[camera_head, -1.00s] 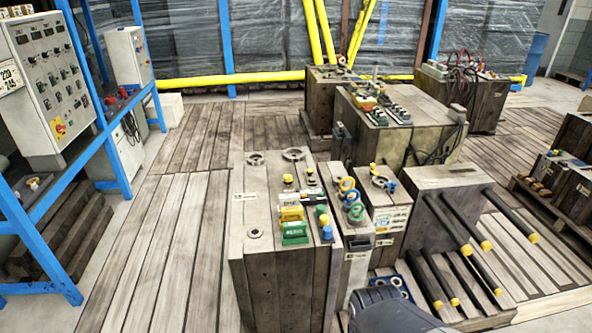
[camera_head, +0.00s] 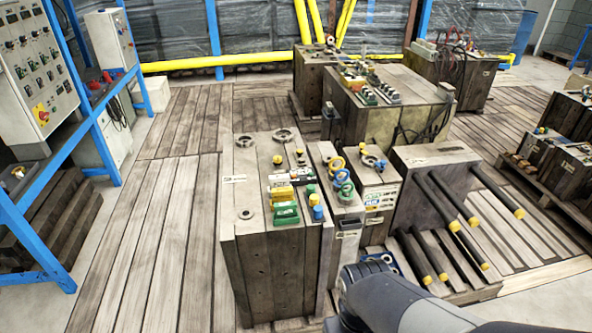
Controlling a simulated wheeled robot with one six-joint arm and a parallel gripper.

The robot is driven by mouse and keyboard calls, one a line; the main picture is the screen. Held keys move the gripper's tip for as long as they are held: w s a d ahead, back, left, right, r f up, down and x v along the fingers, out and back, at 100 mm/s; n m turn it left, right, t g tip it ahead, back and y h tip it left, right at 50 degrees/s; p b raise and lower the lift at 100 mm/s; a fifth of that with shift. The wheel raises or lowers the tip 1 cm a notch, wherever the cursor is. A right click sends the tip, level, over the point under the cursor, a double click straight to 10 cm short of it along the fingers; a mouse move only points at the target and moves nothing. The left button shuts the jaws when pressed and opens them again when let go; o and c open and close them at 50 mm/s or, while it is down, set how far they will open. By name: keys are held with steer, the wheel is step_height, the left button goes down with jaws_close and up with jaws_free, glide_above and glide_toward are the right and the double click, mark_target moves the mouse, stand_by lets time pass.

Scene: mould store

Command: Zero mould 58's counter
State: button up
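Several mould blocks stand on the plank floor in front of me. The nearest is a tall grey steel mould (camera_head: 276,255) with green, yellow and blue fittings on top and a small label (camera_head: 234,180) too small to read. Beside it on the right stand a narrower mould (camera_head: 346,230) with coloured rings and another mould (camera_head: 377,200) with white and yellow labels. I cannot tell which one is mould 58, and I cannot make out a counter. My gripper is out of the picture; only a dark link of my arm shows at the bottom right.
A block with dark, yellow-tipped bars (camera_head: 435,185) juts out to the right. Larger moulds (camera_head: 385,100) stand behind. A blue frame (camera_head: 40,185) with a control cabinet (camera_head: 38,85) is on the left. Bare planks (camera_head: 160,240) lie between frame and moulds.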

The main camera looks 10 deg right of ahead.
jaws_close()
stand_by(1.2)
